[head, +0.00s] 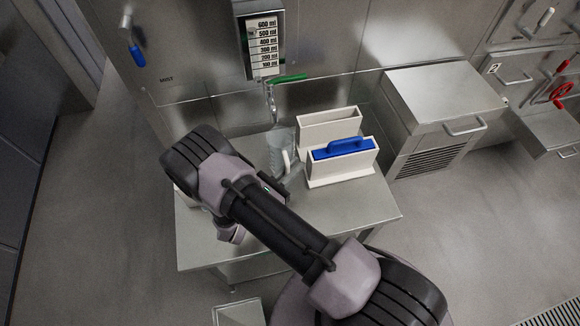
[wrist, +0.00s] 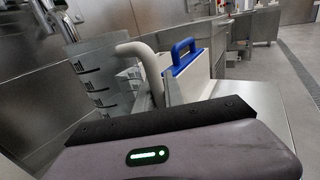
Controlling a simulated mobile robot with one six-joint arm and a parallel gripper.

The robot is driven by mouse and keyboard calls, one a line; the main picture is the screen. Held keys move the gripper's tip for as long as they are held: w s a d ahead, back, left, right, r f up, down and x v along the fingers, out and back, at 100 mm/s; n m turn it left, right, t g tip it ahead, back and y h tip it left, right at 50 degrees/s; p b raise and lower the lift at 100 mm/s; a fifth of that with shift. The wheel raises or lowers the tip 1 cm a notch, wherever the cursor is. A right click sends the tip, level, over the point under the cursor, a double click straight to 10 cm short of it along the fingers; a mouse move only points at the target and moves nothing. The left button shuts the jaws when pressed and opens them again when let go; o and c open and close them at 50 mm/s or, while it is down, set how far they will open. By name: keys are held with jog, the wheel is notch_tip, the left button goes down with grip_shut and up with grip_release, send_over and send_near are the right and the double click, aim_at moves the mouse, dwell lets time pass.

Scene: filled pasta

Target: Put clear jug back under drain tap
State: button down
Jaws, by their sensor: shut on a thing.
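The clear jug (head: 279,142) is partly hidden behind my arm in the head view, just below the drain tap (head: 270,98) in the picture. I cannot tell whether it rests on the table. In the wrist view the jug (wrist: 98,76) stands upright at the left, with dark graduation marks and a pale curved handle (wrist: 146,66). The tap has a green lever (head: 289,78) and hangs under a panel marked in ml. My gripper (head: 276,184) is at the handle side of the jug and shut on it; its fingertips are mostly hidden.
Two white narrow holders stand right of the jug: an empty-looking rear one (head: 328,122) and a front one (head: 350,170) with a blue-handled tool (head: 343,149). The steel table (head: 372,208) is clear at its front right. A steel cabinet (head: 440,100) stands further right.

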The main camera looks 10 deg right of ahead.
aim_at(291, 157)
jog(key=w, duration=0.3)
jog(key=shift+w+f+b, duration=0.1)
jog(key=shift+w+b, duration=0.3)
jog(key=shift+w+f+b, duration=0.2)
jog(key=shift+f+b, duration=0.05)
jog(key=shift+f, duration=0.25)
jog(key=shift+w+f+b, duration=0.2)
jog(key=shift+f+b, duration=0.05)
jog(key=shift+f, duration=0.25)
notch_tip(291, 157, down, 5)
jog(key=shift+w+b, duration=0.1)
jog(key=shift+b, duration=1.05)
jog(key=shift+w+r, duration=0.1)
jog(key=shift+r, duration=0.05)
jog(key=c, duration=1.9)
grip_release()
jog(key=shift+f, duration=0.2)
jog(key=o, duration=0.5)
jog(key=shift+r, duration=0.1)
jog(key=shift+c, duration=0.2)
